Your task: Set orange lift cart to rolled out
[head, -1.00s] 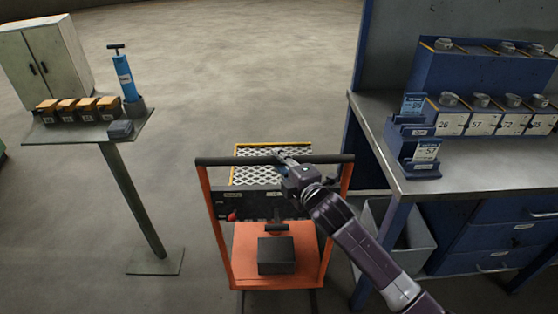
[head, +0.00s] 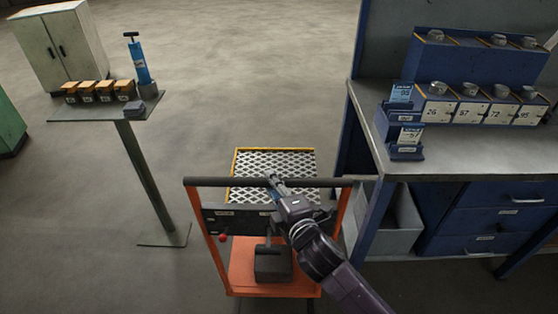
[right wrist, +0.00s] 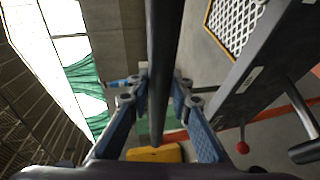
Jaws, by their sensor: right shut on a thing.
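The orange lift cart (head: 332,222) stands on the floor in the lower middle of the head view, beside the workbench. It has a dark push bar across its top, a mesh platform (head: 285,162) with a yellow edge behind it, and a dark block (head: 272,264) on its orange base. My right gripper (head: 274,182) is shut on the push bar near its middle. In the right wrist view the bar (right wrist: 160,40) runs between the two fingers of the right gripper (right wrist: 159,90). My arm hides part of the cart's right side. My left gripper is out of view.
A blue workbench (head: 470,162) with drawers and a grey bin (head: 385,232) below stands close on the right. A post stand (head: 150,180) holding orange boxes and a blue cylinder is on the left. Open floor lies behind the cart.

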